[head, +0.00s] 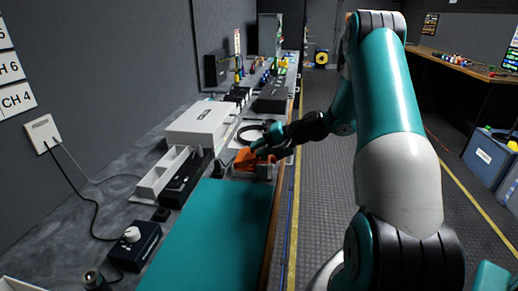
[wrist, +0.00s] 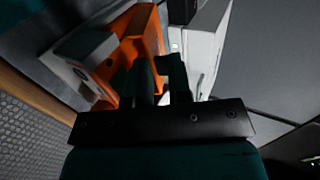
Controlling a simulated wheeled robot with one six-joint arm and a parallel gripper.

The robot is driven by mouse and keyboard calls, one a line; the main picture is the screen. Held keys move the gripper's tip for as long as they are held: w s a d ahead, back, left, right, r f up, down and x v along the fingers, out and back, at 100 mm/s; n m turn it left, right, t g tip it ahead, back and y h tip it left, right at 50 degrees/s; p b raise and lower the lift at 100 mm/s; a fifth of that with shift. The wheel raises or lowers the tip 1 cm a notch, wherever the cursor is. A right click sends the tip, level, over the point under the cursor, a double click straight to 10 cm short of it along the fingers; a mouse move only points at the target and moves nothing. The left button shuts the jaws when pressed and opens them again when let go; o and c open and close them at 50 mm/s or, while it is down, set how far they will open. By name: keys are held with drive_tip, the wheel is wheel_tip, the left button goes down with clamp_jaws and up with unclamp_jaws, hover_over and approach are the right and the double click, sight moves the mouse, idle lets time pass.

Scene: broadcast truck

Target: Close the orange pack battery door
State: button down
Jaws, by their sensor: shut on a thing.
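The orange pack (head: 252,168) sits on the bench just past the teal mat, with an orange flap, its battery door (head: 243,157), standing up on it. My gripper (head: 264,152) is at the top of the pack, reaching in from the right. In the wrist view the orange pack (wrist: 128,28) with its grey-white end lies ahead and left of my gripper (wrist: 164,76). The fingers are close together and shut on an orange part, apparently the door. The grip itself is mostly hidden by the dark fingers.
A teal mat (head: 218,235) covers the near bench. Left of the pack are a white tray (head: 160,175) and a dark device (head: 186,180); a white box (head: 202,122) stands behind. The aisle right of the bench is clear.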

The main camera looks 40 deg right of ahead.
drive_tip(key=shift+f, duration=0.15)
drive_tip(key=c, duration=1.1)
unclamp_jaws()
